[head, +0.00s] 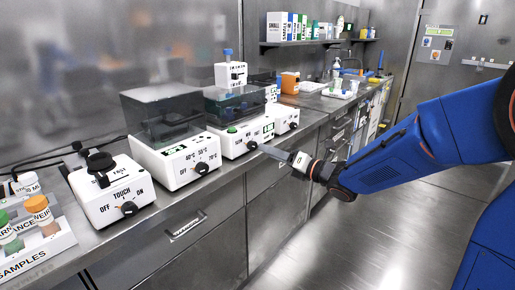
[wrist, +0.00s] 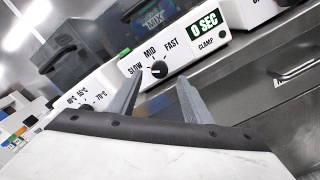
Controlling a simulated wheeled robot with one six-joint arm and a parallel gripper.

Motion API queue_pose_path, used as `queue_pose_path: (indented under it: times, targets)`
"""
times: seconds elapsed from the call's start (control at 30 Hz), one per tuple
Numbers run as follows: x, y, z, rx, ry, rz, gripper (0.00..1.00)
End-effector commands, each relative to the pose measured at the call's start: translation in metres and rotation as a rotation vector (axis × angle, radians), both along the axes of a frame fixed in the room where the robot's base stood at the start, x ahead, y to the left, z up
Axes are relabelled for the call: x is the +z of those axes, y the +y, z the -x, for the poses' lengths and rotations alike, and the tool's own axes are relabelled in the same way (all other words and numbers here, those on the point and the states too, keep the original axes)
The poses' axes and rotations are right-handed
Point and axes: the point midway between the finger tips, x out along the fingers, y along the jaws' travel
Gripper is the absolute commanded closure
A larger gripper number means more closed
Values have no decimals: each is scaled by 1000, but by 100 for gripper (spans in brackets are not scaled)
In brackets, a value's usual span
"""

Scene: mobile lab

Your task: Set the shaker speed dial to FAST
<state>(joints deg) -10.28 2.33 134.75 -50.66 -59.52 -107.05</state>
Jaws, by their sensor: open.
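The shaker (head: 232,138) is a white box with a dark clear lid and a green button, on the bench in the middle of the head view. Its black speed dial (wrist: 159,69) shows in the wrist view under the words SLOW, MID and FAST. The dial's setting is too small to tell. My gripper (wrist: 160,79) is open, with its two grey fingers on either side of the dial in the picture, and nothing is between them. In the head view my gripper (head: 270,151) is close in front of the shaker's front face. I cannot tell whether a finger touches it.
A white heater with a temperature dial (head: 201,168) stands left of the shaker. Further left is a TOUCH/ON/OFF mixer (head: 112,195). A display reading 0 SEC (wrist: 205,23) sits right of the dial. The floor (head: 330,245) in front of the drawers is clear.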

Motion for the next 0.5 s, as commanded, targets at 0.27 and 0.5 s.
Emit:
queue_pose_path:
  times: [0.27,0.5]
  targets:
    - [-1,35,-27,1,1,0,55]
    - [0,49,-37,0,0,0,55]
